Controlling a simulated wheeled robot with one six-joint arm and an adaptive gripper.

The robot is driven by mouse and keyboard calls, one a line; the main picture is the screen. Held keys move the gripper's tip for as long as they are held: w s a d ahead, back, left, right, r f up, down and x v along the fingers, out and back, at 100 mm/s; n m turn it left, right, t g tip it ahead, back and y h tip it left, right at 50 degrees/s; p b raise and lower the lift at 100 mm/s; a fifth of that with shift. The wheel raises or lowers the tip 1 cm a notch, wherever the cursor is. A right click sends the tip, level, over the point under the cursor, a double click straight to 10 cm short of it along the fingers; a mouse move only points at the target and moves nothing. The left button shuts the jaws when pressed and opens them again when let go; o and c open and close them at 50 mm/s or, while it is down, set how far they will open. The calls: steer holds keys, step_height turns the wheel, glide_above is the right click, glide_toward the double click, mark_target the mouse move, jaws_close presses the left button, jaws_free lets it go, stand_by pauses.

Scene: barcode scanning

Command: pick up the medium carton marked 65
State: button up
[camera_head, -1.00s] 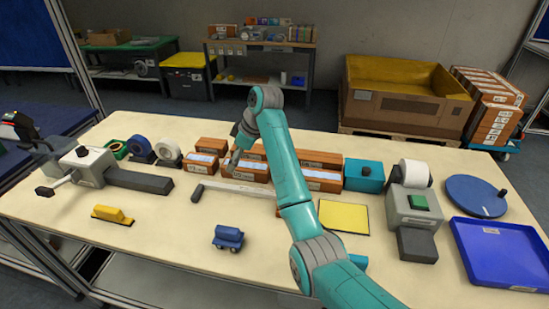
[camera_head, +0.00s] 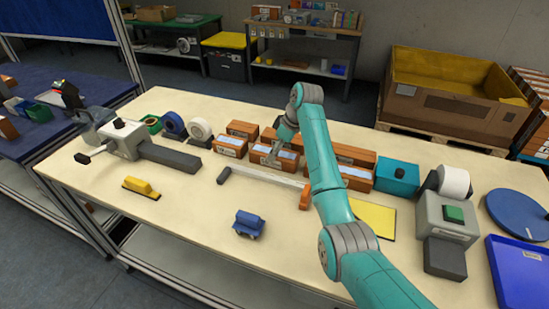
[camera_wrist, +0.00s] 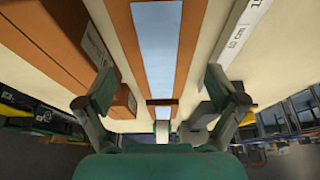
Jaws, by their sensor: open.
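Brown cartons with pale blue strips on top stand in two rows at the middle of the table. The medium carton (camera_head: 263,165) in the middle of the front row is under my gripper (camera_head: 274,157); its printed number is too small to read. In the wrist view, my gripper (camera_wrist: 160,95) is open, with one finger on each side of a carton (camera_wrist: 190,35) with a blue-white strip. I cannot tell whether the fingers touch it. Another carton (camera_wrist: 75,40) with a white label lies close on the left there.
A small carton (camera_head: 228,150) stands to the left, a large one (camera_head: 345,183) to the right, with more behind. A pale bar (camera_head: 262,178) lies in front, and a blue toy-like vehicle (camera_head: 249,224) is nearer. A teal box (camera_head: 397,180) stands right of the cartons.

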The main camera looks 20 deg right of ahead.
steer(key=shift+x, duration=1.1)
steer(key=c, duration=1.6)
steer(key=shift+o, duration=0.2)
steer(key=shift+r, duration=0.1)
